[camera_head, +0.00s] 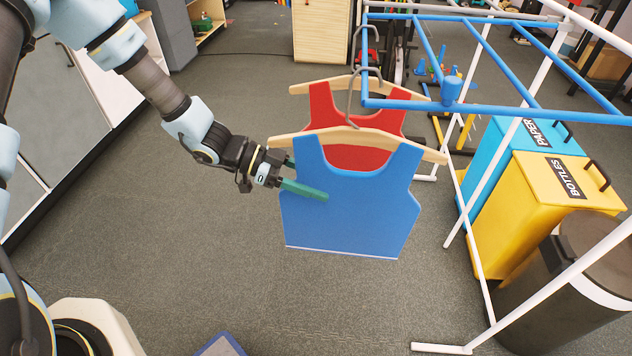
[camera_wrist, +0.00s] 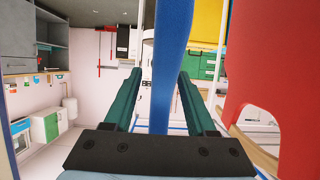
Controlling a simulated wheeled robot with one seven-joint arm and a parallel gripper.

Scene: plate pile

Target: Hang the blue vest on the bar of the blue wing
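The blue vest (camera_head: 350,205) is upright on a wooden hanger (camera_head: 429,152), in front of the red vest (camera_head: 325,105). Its metal hook (camera_head: 351,104) curves over the left bar of the blue wing (camera_head: 365,88), near its front corner. My gripper (camera_head: 307,177) is at the vest's left edge, one green finger in front and the other behind. In the wrist view my gripper (camera_wrist: 160,85) is open, with the blue vest (camera_wrist: 172,60) edge-on between its fingers and gaps beside it. The red vest (camera_wrist: 290,60) is close on the right there.
White frame posts (camera_head: 484,190) carry the wing on the right. A cyan paper bin (camera_head: 507,150), a yellow bottles bin (camera_head: 520,215) and a dark round bin (camera_head: 540,310) stand beyond them. The grey floor below and left of the vests is mostly clear.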

